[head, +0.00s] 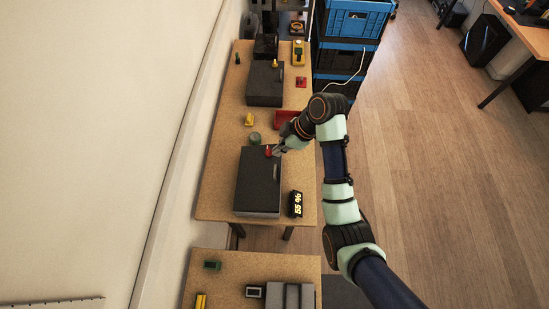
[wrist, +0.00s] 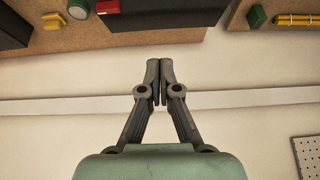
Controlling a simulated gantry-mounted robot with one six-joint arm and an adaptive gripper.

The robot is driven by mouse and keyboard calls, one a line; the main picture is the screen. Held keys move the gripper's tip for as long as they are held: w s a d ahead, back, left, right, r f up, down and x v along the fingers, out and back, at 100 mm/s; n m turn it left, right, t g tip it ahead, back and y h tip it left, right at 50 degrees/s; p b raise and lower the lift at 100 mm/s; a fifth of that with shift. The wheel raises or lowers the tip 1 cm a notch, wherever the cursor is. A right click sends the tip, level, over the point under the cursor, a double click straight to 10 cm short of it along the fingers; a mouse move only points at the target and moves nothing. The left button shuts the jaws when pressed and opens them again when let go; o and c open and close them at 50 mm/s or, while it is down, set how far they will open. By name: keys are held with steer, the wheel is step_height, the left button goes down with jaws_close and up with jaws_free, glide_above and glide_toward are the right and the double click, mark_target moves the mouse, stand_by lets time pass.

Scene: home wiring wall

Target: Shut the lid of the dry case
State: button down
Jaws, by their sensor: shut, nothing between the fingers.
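The dry case, which I take to be the large black box (head: 258,178) beside the display, sits near the front end of the bench. Its flat dark top looks down on the grey body, with a grey handle (head: 276,172) at the right; I cannot tell if it is fully closed. My gripper (head: 275,152) appears over the case's far right corner in the head view. In the wrist view my gripper (wrist: 160,66) is shut and empty, its fingertips together. Dark box surface (wrist: 170,14) shows at the top of that view; contact cannot be told.
A red block (head: 268,151) and green jar (head: 255,138) are at the case's far edge. A display reading 55 % (head: 296,204) stands to its right. A second black box (head: 265,84) and red tray (head: 286,117) are farther back. The wall (head: 150,130) runs along the left.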

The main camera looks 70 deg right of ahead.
glide_above(272, 174)
steer(key=w, duration=0.2)
steer(key=f, duration=0.9)
steer(key=shift+w+a, duration=0.15)
steer(key=shift+a, duration=0.15)
steer(key=shift+s+d+f, duration=0.15)
steer(key=shift+s+f, duration=0.2)
steer(key=shift+s, duration=0.2)
steer(key=shift+s+d+f, duration=0.15)
steer(key=shift+s+f, duration=0.2)
steer(key=shift+s, duration=0.2)
steer(key=shift+s+d+f, duration=0.1)
steer(key=shift+s+f, duration=0.3)
steer(key=shift+f, duration=0.05)
